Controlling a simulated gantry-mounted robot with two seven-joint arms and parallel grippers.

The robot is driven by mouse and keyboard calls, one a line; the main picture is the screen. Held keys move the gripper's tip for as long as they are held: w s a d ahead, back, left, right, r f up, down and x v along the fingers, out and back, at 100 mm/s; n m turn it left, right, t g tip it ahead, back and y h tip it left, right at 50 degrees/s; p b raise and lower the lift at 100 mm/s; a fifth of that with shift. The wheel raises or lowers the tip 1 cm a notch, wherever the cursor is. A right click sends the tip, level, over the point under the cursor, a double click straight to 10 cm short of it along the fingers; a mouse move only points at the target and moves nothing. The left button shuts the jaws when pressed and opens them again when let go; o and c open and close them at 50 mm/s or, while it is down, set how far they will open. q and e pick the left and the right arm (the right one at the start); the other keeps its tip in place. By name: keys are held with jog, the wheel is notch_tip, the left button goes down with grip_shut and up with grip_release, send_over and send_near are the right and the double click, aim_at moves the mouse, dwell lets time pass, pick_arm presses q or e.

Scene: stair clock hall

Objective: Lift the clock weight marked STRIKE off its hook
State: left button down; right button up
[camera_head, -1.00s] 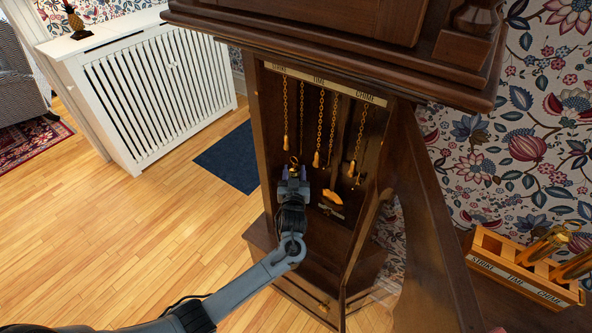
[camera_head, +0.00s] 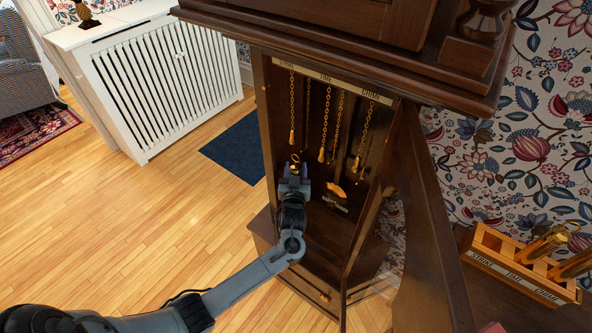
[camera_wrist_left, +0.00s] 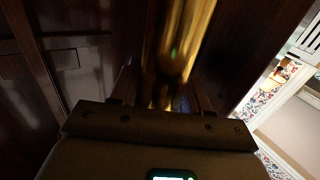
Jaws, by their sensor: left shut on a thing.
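My left gripper (camera_head: 294,172) is inside the open clock case, below the STRIKE chain (camera_head: 292,98). It is shut on a brass weight (camera_wrist_left: 182,45), which shows as a shiny cylinder in the left wrist view. In the head view the gripper hides most of the weight; only its gold top ring (camera_head: 295,158) shows. The brass hook end (camera_head: 292,138) of the STRIKE chain hangs just above that ring, with a small gap seeming to part them. The STRIKE marking on the weight cannot be read. My right gripper is not in view.
The TIME chain (camera_head: 326,122) and CHIME chain (camera_head: 361,135) hang to the right, near a gold pendulum piece (camera_head: 335,190). The open case door (camera_head: 435,220) stands right. A wooden rack (camera_head: 512,282) labelled STRIKE, TIME, CHIME holds two brass weights; its STRIKE place looks empty.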

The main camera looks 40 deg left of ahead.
pick_arm(q)
jog(key=shift+r, duration=0.3)
jog(key=shift+s+r+p, duration=0.1)
jog(key=shift+s+p, duration=0.6)
jog(key=shift+p, duration=0.15)
jog(key=s+d+p, duration=0.1)
jog(key=s+p, duration=0.7)
jog(key=s, duration=0.4)
jog(key=shift+s+f, duration=0.2)
